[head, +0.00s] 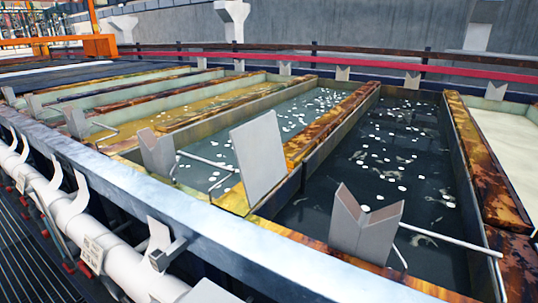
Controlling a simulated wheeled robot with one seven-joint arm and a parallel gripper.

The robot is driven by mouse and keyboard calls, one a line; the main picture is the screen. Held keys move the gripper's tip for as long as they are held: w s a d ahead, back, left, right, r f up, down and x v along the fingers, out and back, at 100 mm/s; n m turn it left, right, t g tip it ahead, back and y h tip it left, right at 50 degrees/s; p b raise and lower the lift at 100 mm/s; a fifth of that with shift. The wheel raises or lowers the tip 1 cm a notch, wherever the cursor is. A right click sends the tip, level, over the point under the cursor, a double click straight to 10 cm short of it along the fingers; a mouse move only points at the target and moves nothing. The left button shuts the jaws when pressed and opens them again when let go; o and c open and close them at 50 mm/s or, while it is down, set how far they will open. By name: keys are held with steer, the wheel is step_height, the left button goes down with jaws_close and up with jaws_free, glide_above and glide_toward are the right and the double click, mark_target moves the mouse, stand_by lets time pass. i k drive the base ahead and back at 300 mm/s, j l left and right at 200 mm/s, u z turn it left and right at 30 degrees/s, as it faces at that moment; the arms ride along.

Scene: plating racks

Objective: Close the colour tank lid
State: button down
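A row of open tanks fills the view, and I cannot tell which is the colour tank. The near right tank (375,190) holds dark liquid with white floating bits. Left of it is a tank with grey-green liquid (212,160) and white bits, then one with yellow-brown liquid (185,115). At the far right a tank holds pale cream liquid (510,150). A flat grey plate (260,158) stands tilted at the near end between two tanks; I cannot tell whether it is a lid. My gripper is not in view.
V-notched grey supports (365,228) stand along the tank ends. A long metal beam (190,215) and a white pipe (110,255) run along the near side. Thin rods (450,240) reach over the liquid. Red and brown rails (400,65) run behind. Dark grating lies lower left.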

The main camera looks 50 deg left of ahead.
mark_target(257, 146)
steer(key=j, duration=4.15)
steer(key=k+j, duration=0.3)
steer(key=i+j+z, duration=0.1)
steer(key=i+j, duration=0.2)
